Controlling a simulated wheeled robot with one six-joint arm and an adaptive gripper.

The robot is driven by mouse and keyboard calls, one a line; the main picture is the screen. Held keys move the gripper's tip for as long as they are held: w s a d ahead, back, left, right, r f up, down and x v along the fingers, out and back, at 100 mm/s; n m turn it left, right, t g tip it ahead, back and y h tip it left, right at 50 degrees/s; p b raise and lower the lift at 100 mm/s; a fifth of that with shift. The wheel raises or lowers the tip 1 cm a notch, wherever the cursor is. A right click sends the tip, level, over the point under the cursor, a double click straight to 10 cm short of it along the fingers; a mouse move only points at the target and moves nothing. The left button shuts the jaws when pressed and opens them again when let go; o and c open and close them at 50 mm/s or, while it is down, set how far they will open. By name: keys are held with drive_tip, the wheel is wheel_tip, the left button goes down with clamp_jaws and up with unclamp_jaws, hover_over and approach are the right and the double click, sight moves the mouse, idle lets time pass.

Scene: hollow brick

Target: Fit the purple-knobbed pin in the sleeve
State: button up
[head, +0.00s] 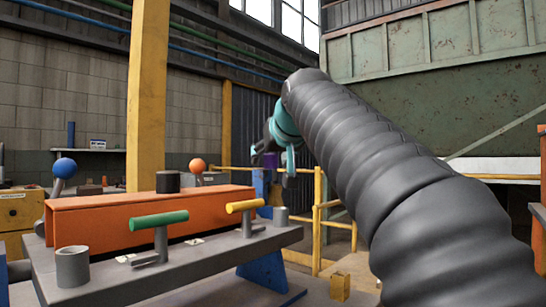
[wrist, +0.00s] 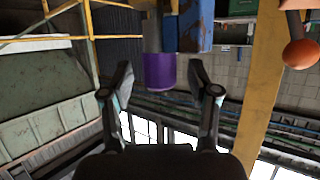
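The purple knob (wrist: 160,71) hangs in view between the two fingers of my gripper (wrist: 160,72) in the wrist view, with a gap on each side. My gripper is open. A grey shaft (wrist: 152,35) runs from the knob toward the top of that picture. In the head view the purple knob (head: 270,160) shows small beside my gripper (head: 289,168), above the far right end of the bench. A grey hollow sleeve (head: 72,266) stands upright at the bench's near left corner. A smaller grey cylinder (head: 281,216) stands at the right end; whether it is hollow is unclear.
An orange beam (head: 110,222) lies along the grey bench, with a black cylinder (head: 168,182) on top. Green-handled (head: 159,220) and yellow-handled (head: 245,206) T-pieces stand before it. A blue post (wrist: 195,25) is close beside the knob. Yellow railings (head: 318,215) stand behind.

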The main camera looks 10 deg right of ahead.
drive_tip(key=v, duration=1.2)
drive_tip(key=shift+d, duration=0.15)
idle(0.3)
